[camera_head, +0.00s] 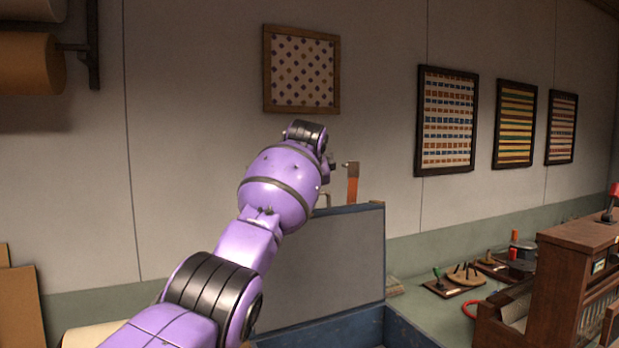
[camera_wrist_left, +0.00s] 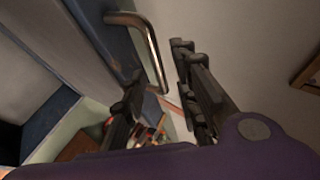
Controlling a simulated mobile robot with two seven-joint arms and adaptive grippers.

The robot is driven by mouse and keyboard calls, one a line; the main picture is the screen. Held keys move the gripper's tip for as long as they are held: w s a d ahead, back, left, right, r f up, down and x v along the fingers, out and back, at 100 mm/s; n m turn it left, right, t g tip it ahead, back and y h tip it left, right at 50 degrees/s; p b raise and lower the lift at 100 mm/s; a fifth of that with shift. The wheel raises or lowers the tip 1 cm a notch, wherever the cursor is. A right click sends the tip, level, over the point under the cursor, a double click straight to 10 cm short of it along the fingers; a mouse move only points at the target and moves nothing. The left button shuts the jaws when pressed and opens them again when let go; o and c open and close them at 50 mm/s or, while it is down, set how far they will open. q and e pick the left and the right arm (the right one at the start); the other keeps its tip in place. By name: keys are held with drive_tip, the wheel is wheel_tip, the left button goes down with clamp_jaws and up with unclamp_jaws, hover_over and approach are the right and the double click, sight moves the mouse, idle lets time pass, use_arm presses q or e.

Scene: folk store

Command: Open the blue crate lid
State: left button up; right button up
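The blue crate (camera_head: 410,332) is at the bottom middle of the head view, only partly in frame. Its lid (camera_head: 345,262), a grey panel with a blue edge, stands raised and near upright. The lid also fills the left of the left wrist view (camera_wrist_left: 88,50), with a metal bar handle (camera_wrist_left: 152,48) on its blue edge. My left gripper (camera_wrist_left: 158,68) is open, its dark fingers apart near the handle, which lies by the gap between them. Whether they touch is unclear. In the head view, my purple arm mostly hides this gripper. My right gripper is not in view.
An orange strap (camera_head: 353,184) stands up beside the lid's top edge. A green counter (camera_head: 440,312) with small tools and a brown wooden cabinet (camera_head: 565,270) are at right. The wall behind carries framed textiles (camera_head: 301,70).

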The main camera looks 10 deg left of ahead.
use_arm(q)
drive_tip(key=v, duration=0.7)
drive_tip(key=shift+s+r, duration=0.2)
drive_tip(key=shift+s, duration=0.15)
drive_tip(key=shift+f, duration=0.1)
